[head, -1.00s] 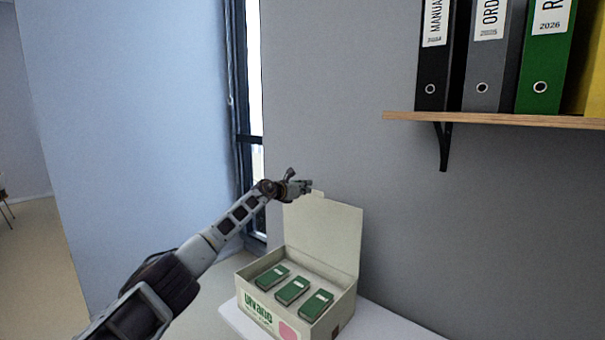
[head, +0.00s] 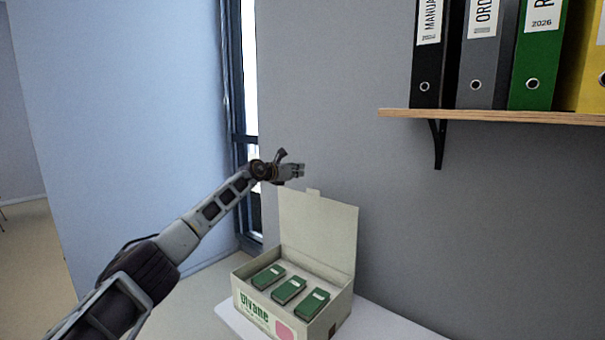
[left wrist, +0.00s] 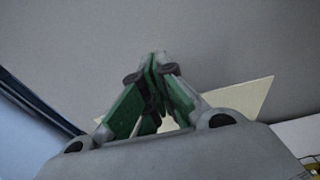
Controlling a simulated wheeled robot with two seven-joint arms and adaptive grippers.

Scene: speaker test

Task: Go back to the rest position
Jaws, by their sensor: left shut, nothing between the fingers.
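My left gripper (head: 297,171) is in the air in the head view, above and just behind the raised lid of a cream box. In the left wrist view its fingers (left wrist: 155,62) meet at the tips, shut with nothing between them. The box (head: 292,331) stands open on a white table, with several green items (head: 289,291) lying in it. Part of the pale lid (left wrist: 243,98) shows behind the fingers in the left wrist view. My right gripper is not in view.
A wooden shelf (head: 490,117) with several binders (head: 541,60) is on the grey wall at the right. A dark-framed window (head: 240,120) is behind my left arm. The white table (head: 385,322) has bare room right of the box.

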